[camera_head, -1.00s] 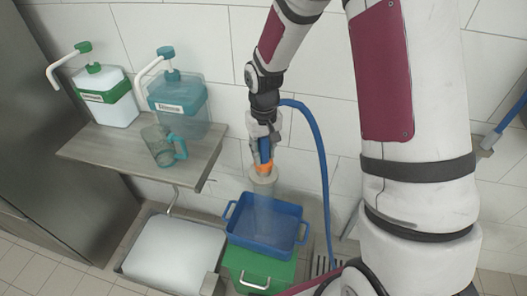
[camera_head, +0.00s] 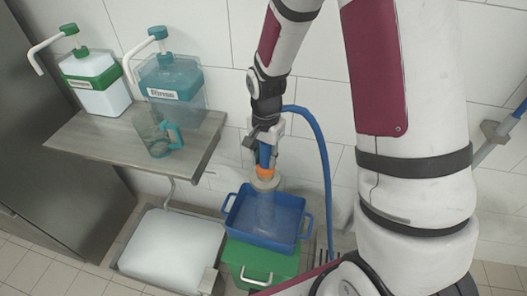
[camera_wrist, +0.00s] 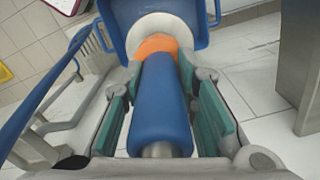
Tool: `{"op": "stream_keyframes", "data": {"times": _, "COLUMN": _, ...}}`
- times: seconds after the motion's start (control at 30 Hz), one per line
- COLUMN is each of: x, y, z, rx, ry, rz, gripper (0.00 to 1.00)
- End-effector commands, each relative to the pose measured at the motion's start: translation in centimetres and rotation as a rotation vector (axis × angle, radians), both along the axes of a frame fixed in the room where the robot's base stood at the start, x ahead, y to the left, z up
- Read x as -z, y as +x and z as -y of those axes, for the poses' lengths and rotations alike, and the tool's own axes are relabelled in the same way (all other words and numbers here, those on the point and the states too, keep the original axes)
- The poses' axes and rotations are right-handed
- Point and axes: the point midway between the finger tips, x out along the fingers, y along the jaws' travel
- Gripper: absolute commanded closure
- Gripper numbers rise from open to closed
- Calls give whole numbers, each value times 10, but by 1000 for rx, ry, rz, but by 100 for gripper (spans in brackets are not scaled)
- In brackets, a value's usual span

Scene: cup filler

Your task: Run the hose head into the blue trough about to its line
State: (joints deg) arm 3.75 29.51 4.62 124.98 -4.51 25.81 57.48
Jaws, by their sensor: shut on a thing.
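The hose head, with a blue grip (camera_wrist: 157,105), an orange collar (camera_head: 265,173) and a pale round nozzle (camera_head: 265,184), points down over the back part of the blue trough (camera_head: 262,240). My gripper (camera_head: 264,150) is shut around the blue grip, and its teal pads flank it in the wrist view (camera_wrist: 160,88). A pale translucent stream (camera_head: 265,210) runs from the nozzle into the trough. The trough's rim also shows in the wrist view (camera_wrist: 194,12). I cannot make out the line or the water level.
The trough stands on a green box (camera_head: 262,268). The blue hose (camera_head: 325,165) loops down on the right. A shelf (camera_head: 100,148) on the left holds two pump bottles (camera_head: 95,90) and a teal jug (camera_head: 153,132). A white-topped bin (camera_head: 172,245) stands left of the trough.

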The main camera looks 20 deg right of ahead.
Motion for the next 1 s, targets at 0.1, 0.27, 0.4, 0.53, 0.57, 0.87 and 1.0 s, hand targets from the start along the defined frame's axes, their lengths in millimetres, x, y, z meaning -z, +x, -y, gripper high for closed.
{"op": "stream_keyframes", "data": {"times": 0.1, "x": 13, "y": 0, "z": 0, "rx": 158, "ry": -1, "rz": 0, "gripper": 100}}
{"op": "stream_keyframes", "data": {"times": 0.27, "x": 27, "y": -4, "z": 1, "rx": 382, "ry": -3, "rz": -1, "gripper": 100}}
{"op": "stream_keyframes", "data": {"times": 0.4, "x": 38, "y": -6, "z": 1, "rx": 561, "ry": -4, "rz": -1, "gripper": 100}}
{"op": "stream_keyframes", "data": {"times": 0.53, "x": 45, "y": -8, "z": 1, "rx": 696, "ry": -4, "rz": 2, "gripper": 100}}
{"op": "stream_keyframes", "data": {"times": 0.57, "x": 46, "y": -8, "z": 2, "rx": 721, "ry": -4, "rz": 2, "gripper": 100}}
{"op": "stream_keyframes", "data": {"times": 0.87, "x": 51, "y": -11, "z": 2, "rx": 827, "ry": -5, "rz": 2, "gripper": 100}}
{"op": "stream_keyframes", "data": {"times": 1.0, "x": 51, "y": -11, "z": 2, "rx": 828, "ry": -5, "rz": 2, "gripper": 100}}
